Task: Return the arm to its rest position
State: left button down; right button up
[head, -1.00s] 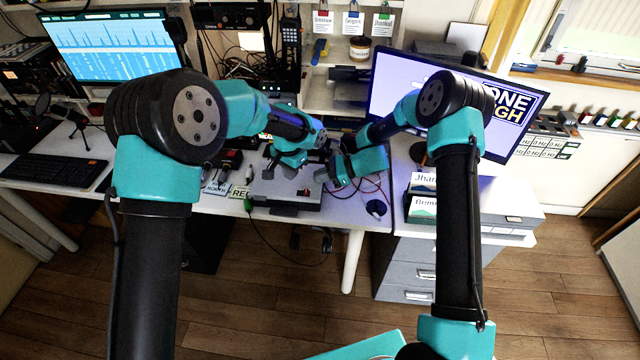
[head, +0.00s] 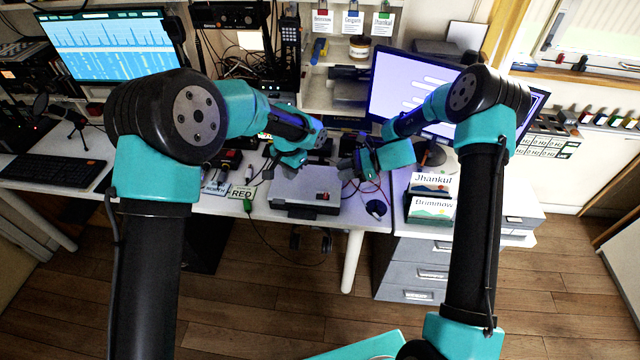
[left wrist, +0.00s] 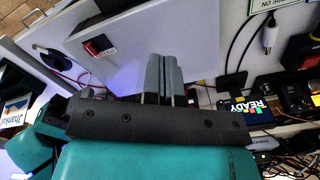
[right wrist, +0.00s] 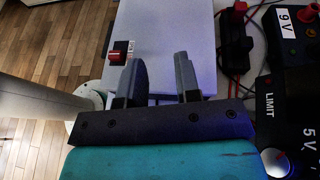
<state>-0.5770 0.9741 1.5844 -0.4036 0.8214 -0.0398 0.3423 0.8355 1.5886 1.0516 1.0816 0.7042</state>
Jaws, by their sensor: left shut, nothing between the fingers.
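My left gripper (head: 278,172) is over the desk at the left of a grey box (head: 290,207). In the left wrist view its two grey fingers (left wrist: 163,78) are pressed together with nothing between them. My right gripper (head: 345,171) is near the right end of the box, apart from the left one. In the right wrist view its fingers (right wrist: 156,78) stand apart and empty, with the pale box top (right wrist: 160,30) and its red switch (right wrist: 119,52) beyond them.
Name cards (head: 433,184) stand on drawers at the right. A monitor (head: 405,85) is behind my right arm. Label plates (head: 241,193) lie left of the box.

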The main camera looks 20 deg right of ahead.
dwell(0.4)
